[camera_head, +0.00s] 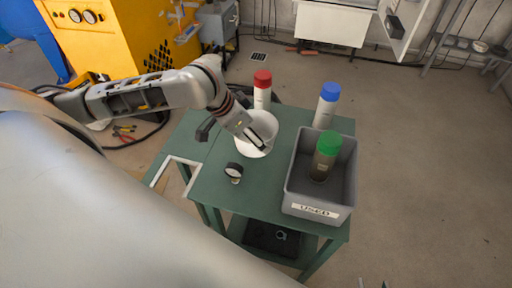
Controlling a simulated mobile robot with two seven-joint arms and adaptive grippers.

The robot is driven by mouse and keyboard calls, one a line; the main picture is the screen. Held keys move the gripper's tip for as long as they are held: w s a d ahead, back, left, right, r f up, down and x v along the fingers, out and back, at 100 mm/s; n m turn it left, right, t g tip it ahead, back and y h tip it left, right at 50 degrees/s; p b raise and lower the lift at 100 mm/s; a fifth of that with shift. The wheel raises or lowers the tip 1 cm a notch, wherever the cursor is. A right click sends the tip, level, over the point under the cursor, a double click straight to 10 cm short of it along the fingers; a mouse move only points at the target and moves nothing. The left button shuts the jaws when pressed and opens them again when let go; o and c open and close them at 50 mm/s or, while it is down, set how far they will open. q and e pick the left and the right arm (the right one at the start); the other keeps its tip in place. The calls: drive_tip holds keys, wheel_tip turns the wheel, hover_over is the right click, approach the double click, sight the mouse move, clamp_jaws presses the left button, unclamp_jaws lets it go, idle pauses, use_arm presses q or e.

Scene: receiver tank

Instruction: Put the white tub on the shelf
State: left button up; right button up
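The white tub (270,121) stands on the green table's top, its opening upward. The gripper hides part of the tub. A lower shelf (234,228) shows under the table top, with a dark flat item (272,238) on it. I cannot tell whether this is the shelf meant.
A red-capped bottle (262,92) stands just behind the tub; a blue-capped bottle (327,105) stands at the back right. A grey bin (305,196) labelled USED holds a green-capped bottle (325,158). A small round gauge (234,171) lies in front of the tub. A yellow machine (120,40) stands behind.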

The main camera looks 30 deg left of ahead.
use_arm(q)
drive_tip(key=shift+f+b, duration=0.85)
drive_tip(key=shift+f, duration=1.9)
drive_tip(key=shift+r, duration=0.1)
drive_tip(key=o, duration=1.1)
